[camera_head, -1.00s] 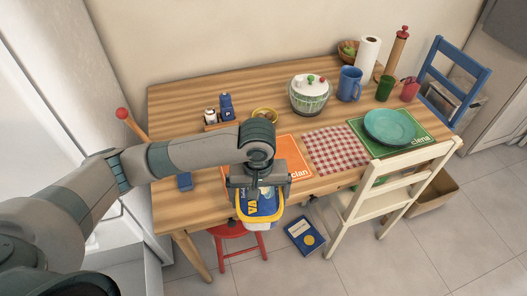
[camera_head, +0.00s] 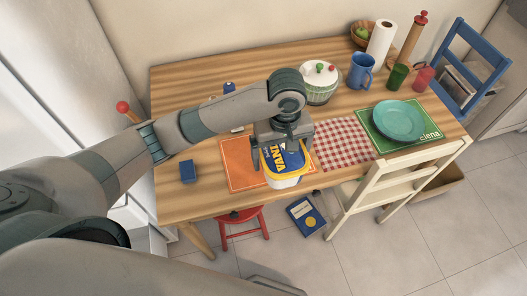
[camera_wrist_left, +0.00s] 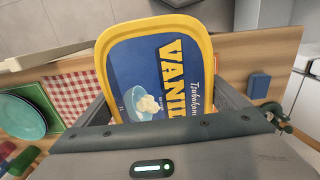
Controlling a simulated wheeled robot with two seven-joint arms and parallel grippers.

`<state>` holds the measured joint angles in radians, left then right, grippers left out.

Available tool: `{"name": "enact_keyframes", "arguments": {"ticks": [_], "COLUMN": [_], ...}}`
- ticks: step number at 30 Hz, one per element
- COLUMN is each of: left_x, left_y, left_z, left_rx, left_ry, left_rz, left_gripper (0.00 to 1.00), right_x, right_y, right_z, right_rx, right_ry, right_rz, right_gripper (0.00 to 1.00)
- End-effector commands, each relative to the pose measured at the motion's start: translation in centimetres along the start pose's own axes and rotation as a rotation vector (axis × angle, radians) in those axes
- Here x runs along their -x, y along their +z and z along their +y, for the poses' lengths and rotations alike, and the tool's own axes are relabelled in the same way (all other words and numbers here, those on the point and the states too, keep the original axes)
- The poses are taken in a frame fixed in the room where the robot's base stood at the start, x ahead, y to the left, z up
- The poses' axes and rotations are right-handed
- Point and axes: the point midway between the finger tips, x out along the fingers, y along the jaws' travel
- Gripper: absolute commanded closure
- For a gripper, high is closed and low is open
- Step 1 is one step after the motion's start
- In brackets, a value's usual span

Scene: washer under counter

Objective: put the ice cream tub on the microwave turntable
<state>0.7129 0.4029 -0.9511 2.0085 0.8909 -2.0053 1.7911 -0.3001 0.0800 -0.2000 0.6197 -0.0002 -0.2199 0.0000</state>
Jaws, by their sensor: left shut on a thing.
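The ice cream tub (camera_head: 284,163) has a yellow-rimmed blue lid with vanilla lettering and a white body. My left gripper (camera_head: 282,150) is shut on the tub and holds it over the orange placemat near the table's front edge. In the left wrist view the tub's lid (camera_wrist_left: 160,75) fills the middle, between the fingers. I cannot tell exactly how high the tub is above the table. The microwave and its turntable are not in view. My right gripper is not in view.
The wooden table (camera_head: 205,200) carries an orange placemat (camera_head: 240,160), a checkered cloth (camera_head: 343,144), a teal plate (camera_head: 398,120), a blue mug (camera_head: 360,72) and a small blue box (camera_head: 187,171). A cream chair (camera_head: 390,185) and red stool (camera_head: 243,225) stand at the front.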

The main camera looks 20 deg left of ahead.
Motion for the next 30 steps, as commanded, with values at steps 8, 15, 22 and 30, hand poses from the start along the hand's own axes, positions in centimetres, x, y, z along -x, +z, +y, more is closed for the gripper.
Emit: {"name": "enact_keyframes", "arguments": {"ticks": [8,15,22,30], "left_x": [-1.7,-4.2,-6.1,-6.8], "left_y": [-3.1,-7.2,-10.2,-10.9], "left_z": [-1.1,-2.5,-3.4,-3.5], "left_rx": [0.006,0.005,0.003,-0.001], "left_ry": [-0.004,-0.004,-0.001,0.001], "left_rz": [0.001,0.002,0.001,0.001], "left_gripper": [0.48,0.48,0.48,0.48], "right_x": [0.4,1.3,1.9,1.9], "right_y": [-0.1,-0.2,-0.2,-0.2], "right_z": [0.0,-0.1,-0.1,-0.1], "right_rx": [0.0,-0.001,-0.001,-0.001], "right_ry": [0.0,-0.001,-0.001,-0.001], "right_rz": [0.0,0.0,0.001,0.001], "right_gripper": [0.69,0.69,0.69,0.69]}}
